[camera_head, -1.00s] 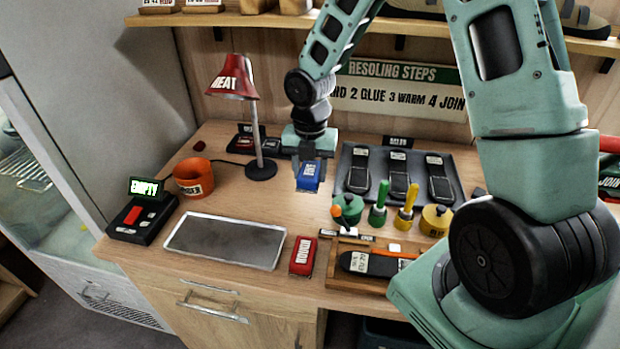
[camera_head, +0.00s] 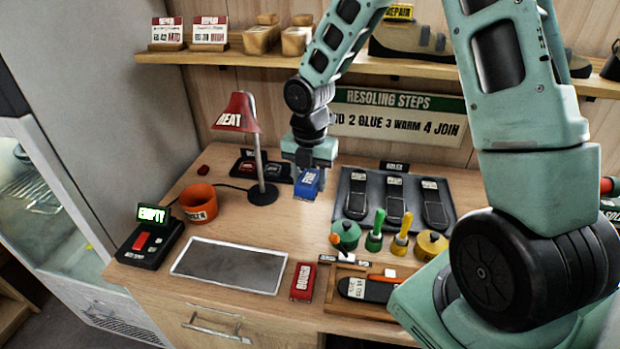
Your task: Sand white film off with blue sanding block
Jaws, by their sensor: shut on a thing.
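My gripper (camera_head: 309,166) is shut on a blue sanding block (camera_head: 307,184) with a pale label. It holds the block above the wooden bench, right of the red heat lamp. A red block labelled ROUGH (camera_head: 303,282) lies at the bench front, beside a grey rectangular plate with a light rim (camera_head: 228,265). A wooden tray (camera_head: 334,296) at the front holds a dark sole (camera_head: 368,289) with a pale label and an orange-handled tool. I cannot make out a white film on the sole at this size.
A red HEAT lamp (camera_head: 238,116), an orange cup (camera_head: 198,203) and a box with an EMPTY display (camera_head: 150,238) stand left. Green and yellow pots (camera_head: 432,244) with brushes stand between the wooden tray and the dark mat of soles (camera_head: 351,207). Mid-bench is clear.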

